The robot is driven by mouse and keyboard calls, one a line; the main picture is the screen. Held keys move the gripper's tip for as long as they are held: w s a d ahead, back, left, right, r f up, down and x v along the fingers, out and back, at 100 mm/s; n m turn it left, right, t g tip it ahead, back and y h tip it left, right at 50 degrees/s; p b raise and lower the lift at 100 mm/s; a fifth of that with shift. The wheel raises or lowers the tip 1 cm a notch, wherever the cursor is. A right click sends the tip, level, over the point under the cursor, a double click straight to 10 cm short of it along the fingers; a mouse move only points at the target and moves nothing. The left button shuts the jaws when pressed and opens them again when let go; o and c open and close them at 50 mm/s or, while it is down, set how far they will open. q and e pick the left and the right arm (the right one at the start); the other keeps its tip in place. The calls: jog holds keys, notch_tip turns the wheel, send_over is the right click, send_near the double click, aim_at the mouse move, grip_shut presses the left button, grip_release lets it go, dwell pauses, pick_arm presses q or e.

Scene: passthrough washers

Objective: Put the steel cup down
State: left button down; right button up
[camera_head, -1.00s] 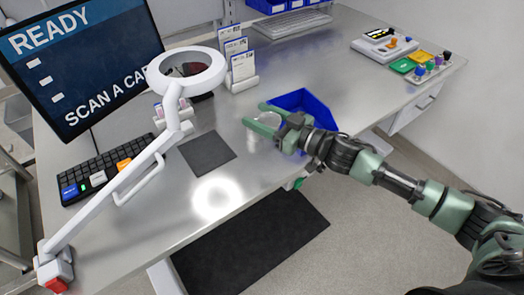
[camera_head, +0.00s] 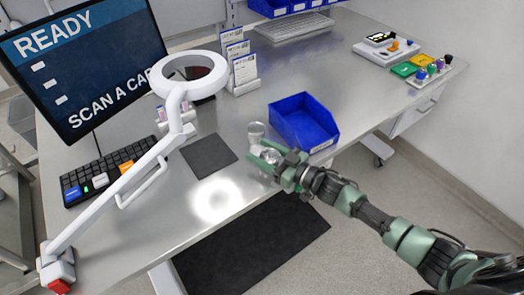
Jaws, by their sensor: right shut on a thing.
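My right gripper (camera_head: 259,155) is over the front part of the steel bench, left of and in front of the blue bin. Its green fingers are shut on a small shiny steel cup (camera_head: 269,156), partly hidden by the fingers. A second small silvery round vessel (camera_head: 256,130) stands just behind the gripper, beside the bin. I cannot tell whether the held cup touches the bench. My left gripper is not in view.
The blue bin (camera_head: 318,139) stands right of the gripper. A dark square mat (camera_head: 207,156) lies to the left. A ring lamp (camera_head: 188,75) on a white arm, a keyboard (camera_head: 108,171) and a screen (camera_head: 85,55) fill the left side. The bench (camera_head: 300,82) is bare behind the bin.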

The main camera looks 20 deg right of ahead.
aim_at(278, 161)
jog(key=shift+f, duration=0.15)
jog(key=o, duration=1.5)
jog(key=shift+f+b, duration=0.1)
jog(key=shift+b, duration=0.2)
jog(key=shift+s+d, duration=0.25)
jog(key=shift+o, duration=0.5)
jog(key=b+v, duration=0.2)
jog(key=v, duration=0.4)
jog(key=shift+s+d, duration=0.3)
jog(key=shift+s, duration=0.1)
